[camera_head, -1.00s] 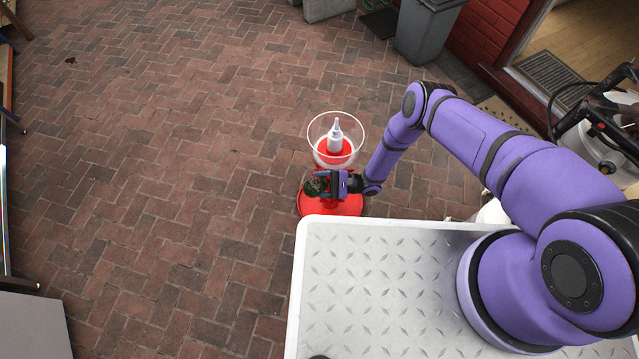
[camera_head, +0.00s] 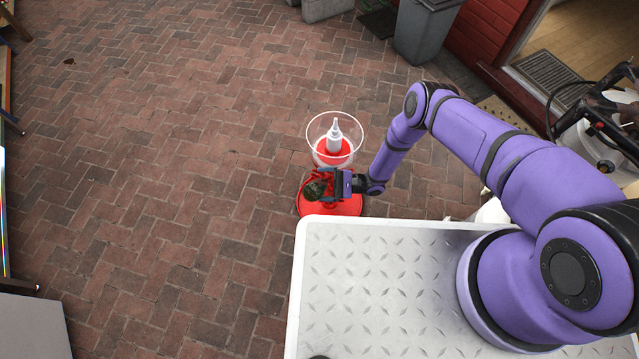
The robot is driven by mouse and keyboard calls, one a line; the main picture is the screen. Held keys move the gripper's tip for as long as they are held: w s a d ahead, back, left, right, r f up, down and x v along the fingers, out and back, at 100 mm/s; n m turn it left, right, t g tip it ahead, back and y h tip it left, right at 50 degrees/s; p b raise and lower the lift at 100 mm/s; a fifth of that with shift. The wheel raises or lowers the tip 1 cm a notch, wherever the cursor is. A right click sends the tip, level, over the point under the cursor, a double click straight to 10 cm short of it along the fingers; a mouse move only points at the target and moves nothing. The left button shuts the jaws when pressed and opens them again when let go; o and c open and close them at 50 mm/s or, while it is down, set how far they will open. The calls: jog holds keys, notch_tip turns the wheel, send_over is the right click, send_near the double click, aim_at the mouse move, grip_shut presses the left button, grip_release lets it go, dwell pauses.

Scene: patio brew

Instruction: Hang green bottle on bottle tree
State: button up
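A dark green bottle (camera_head: 315,190), seen nearly end-on, is at the tips of my gripper (camera_head: 324,187). The fingers appear closed around it, though the contact is small and partly hidden. Below is a round red base (camera_head: 332,208), seemingly the bottle tree's. Red parts show around the gripper, but my gripper and the bottle hide most of the tree's pegs. I cannot tell whether the bottle touches a peg.
A clear bowl (camera_head: 353,122) with a red centre and a white nozzle bottle (camera_head: 334,138) is just beyond the gripper. A grey bin (camera_head: 425,32) stands at the back. Open brick paving (camera_head: 170,160) lies to the left. A hose-wrapped white tank (camera_head: 600,145) is at the right.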

jog(key=v, duration=0.9)
jog(key=shift+d, duration=0.1)
